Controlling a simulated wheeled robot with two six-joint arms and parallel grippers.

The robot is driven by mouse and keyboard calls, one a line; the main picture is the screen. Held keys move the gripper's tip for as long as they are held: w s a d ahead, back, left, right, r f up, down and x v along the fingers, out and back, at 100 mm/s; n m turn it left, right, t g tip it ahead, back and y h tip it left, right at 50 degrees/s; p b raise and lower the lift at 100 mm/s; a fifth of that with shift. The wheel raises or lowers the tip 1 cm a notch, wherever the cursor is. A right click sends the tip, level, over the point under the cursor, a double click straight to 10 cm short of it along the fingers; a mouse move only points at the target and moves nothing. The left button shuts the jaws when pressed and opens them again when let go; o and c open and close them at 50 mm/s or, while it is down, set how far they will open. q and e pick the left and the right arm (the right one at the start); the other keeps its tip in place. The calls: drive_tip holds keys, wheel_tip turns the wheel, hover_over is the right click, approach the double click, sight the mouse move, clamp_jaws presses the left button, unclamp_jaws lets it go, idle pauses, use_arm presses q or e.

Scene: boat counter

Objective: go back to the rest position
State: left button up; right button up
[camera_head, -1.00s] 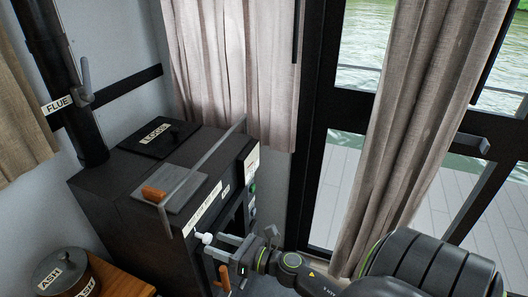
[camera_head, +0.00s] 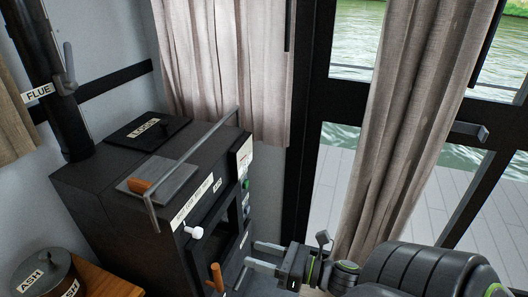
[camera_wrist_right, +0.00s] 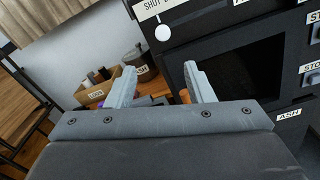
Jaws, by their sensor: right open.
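My right gripper (camera_head: 252,256) is open and empty, in front of the black stove (camera_head: 120,205) and apart from it. Its two pale fingers also show in the right wrist view (camera_wrist_right: 165,88), spread apart. A white knob (camera_head: 193,232) and an orange handle (camera_head: 216,277) are on the stove's front, to the left of the gripper. The dark stove opening (camera_wrist_right: 245,80) shows in the right wrist view, to the right of the fingers. My left gripper is in neither view.
A rail runs over the stove top, near a lid marked LOGS (camera_head: 148,130). A black flue pipe (camera_head: 50,75) rises at the left. An ash pot (camera_head: 45,272) stands on a wooden surface. A curtain (camera_head: 385,130) hangs by the glass door behind my right arm.

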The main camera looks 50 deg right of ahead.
drive_tip(key=shift+s+d, duration=0.1)
drive_tip(key=shift+s, duration=0.15)
drive_tip(key=shift+f, duration=0.1)
idle(0.5)
drive_tip(key=d+f+m+g+h+p, duration=0.1)
drive_tip(key=d+f+m+h, duration=0.2)
drive_tip(key=d+f+m, duration=0.4)
drive_tip(key=d+f+m+g+h, duration=0.1)
drive_tip(key=d+f+m+h, duration=0.1)
drive_tip(key=f+m+h, duration=0.5)
drive_tip(key=s+d+f+m+g, duration=0.1)
drive_tip(key=s+f+m+g, duration=0.2)
drive_tip(key=f, duration=0.5)
drive_tip(key=s+d+f+m+g, duration=0.1)
drive_tip(key=s+f+m, duration=0.2)
drive_tip(key=f+m, duration=0.35)
use_arm(q)
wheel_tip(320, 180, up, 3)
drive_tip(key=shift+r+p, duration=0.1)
drive_tip(key=shift+p, duration=1)
use_arm(e)
drive_tip(key=s+a+f+m+g+y, duration=0.1)
drive_tip(key=s+a+f+m+g, duration=0.3)
drive_tip(key=s+f, duration=0.5)
drive_tip(key=s+a+f+m+g+y, duration=0.1)
drive_tip(key=s+a+f+m+g, duration=0.4)
drive_tip(key=s+a+f+m, duration=0.4)
drive_tip(key=shift+s+f+m, duration=0.55)
drive_tip(key=shift+s+f, duration=0.05)
drive_tip(key=shift+s, duration=0.45)
